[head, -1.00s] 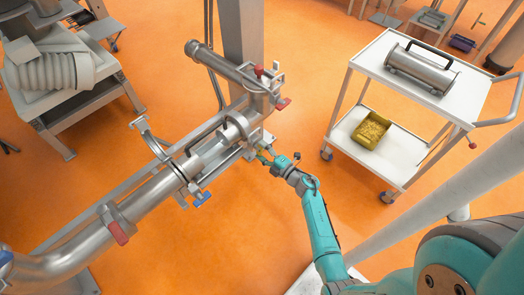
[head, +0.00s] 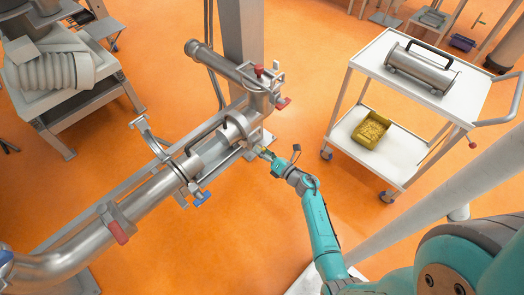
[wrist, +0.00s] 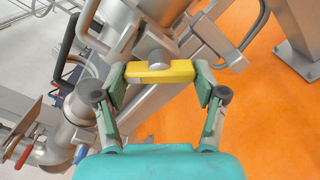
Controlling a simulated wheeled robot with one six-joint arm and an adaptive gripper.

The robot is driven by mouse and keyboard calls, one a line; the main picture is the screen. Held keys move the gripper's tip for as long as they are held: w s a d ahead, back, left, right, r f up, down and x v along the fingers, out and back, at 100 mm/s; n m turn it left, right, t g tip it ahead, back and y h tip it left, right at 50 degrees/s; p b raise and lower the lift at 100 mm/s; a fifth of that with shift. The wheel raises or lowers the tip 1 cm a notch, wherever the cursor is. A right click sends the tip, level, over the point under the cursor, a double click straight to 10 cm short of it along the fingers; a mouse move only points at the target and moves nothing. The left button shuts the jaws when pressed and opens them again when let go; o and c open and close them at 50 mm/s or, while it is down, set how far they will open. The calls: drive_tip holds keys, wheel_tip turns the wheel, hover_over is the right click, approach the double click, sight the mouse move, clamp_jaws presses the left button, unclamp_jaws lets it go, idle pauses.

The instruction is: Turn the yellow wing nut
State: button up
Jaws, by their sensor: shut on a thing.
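The yellow wing nut (wrist: 172,73) is a flat bar with a round metal stud end at its middle. It lies nearly level across the wrist view, on the metal machine (wrist: 185,43). My gripper (wrist: 161,84) is shut on the wing nut, with one finger at each end of the bar. In the head view the wing nut (head: 262,149) shows only as a small yellow spot at the machine's right side, partly hidden by my gripper (head: 267,154).
Red handles (head: 119,232) and a blue handle (head: 202,200) stick out from the machine. A white trolley (head: 352,150) stands to the right, with a metal cylinder (head: 418,68) on top and a yellow bin (head: 371,130) below. Orange floor is open between machine and trolley.

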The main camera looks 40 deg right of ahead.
drive_tip(key=shift+f+n, duration=0.1)
drive_tip(key=shift+n, duration=0.7)
drive_tip(key=o, duration=1.1)
drive_tip(key=shift+o, duration=0.2)
drive_tip(key=s, duration=1.2)
drive_tip(key=shift+d, duration=0.2)
